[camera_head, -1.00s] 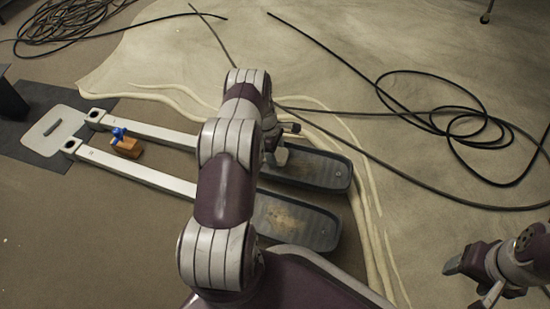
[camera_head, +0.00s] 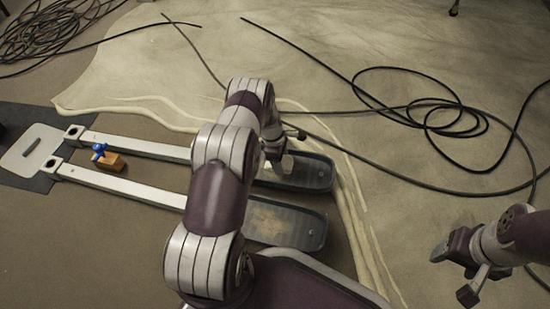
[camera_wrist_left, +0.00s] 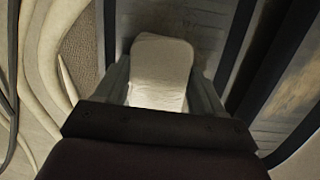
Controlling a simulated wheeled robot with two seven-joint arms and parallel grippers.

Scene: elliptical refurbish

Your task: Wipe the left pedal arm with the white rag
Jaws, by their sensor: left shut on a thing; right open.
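Two pale pedal arms, a far one (camera_head: 140,147) and a near one (camera_head: 125,185), run side by side in the head view, each ending in a dark footpad. My left gripper (camera_head: 282,163) is over the far footpad (camera_head: 312,174), partly hidden by my own arm. The left wrist view shows it shut on the folded white rag (camera_wrist_left: 160,65), with the dark pad surface behind it. I cannot tell whether the rag touches the pad. The near footpad (camera_head: 285,222) carries a tan dirty patch. My right gripper (camera_head: 453,273) is open and empty at the lower right, away from the pedals.
A small wooden block with a blue thing on it (camera_head: 108,160) sits between the pedal arms. A pale plate (camera_head: 30,155) lies at their left end. A black cable (camera_head: 420,120) loops over the floor at right, and coiled cable (camera_head: 45,30) lies at upper left.

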